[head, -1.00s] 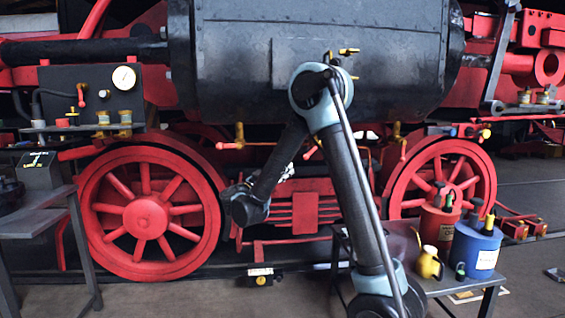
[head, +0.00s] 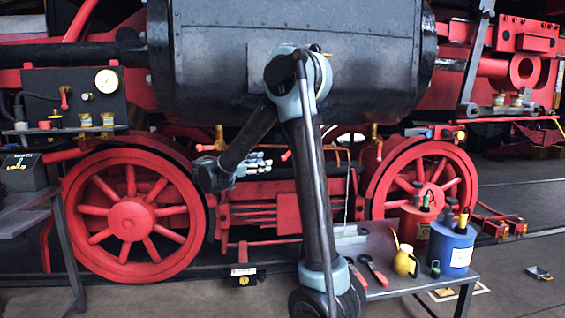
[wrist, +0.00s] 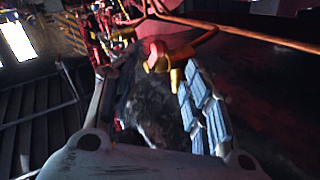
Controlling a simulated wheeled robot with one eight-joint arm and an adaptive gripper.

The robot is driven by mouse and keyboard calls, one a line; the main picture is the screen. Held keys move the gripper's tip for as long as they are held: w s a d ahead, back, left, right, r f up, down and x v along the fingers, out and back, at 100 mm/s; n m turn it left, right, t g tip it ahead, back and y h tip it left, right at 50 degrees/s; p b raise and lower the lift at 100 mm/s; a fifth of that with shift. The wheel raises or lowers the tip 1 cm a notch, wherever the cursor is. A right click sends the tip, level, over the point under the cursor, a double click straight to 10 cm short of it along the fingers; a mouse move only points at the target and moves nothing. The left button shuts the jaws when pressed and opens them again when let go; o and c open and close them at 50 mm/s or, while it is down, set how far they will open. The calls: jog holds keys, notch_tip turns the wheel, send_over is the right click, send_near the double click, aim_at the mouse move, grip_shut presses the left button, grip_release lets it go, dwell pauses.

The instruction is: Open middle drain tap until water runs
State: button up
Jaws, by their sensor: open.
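In the wrist view a brass tap (wrist: 158,57) with a copper pipe lies ahead, near the tips between the fingers of my gripper (wrist: 150,72). The fingers are apart, with pale blue ridged pads on the right one; I see no clear contact with the tap. In the head view my gripper (head: 262,163) is under the dark boiler, pointing right towards a red handle (head: 286,155). Brass taps show at the left (head: 219,138) and right (head: 375,140). My arm hides part of the area between them. I see no water running from the tap ahead.
A small metal table (head: 380,285) at the right bears a blue can (head: 450,250), a red can (head: 415,225), a yellow oiler (head: 404,262) and red-handled tools (head: 373,270). Red wheels (head: 132,215) stand behind my arm. A gauge panel (head: 72,98) is at the left.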

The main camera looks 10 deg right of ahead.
jog(key=x, duration=1.2)
grip_shut()
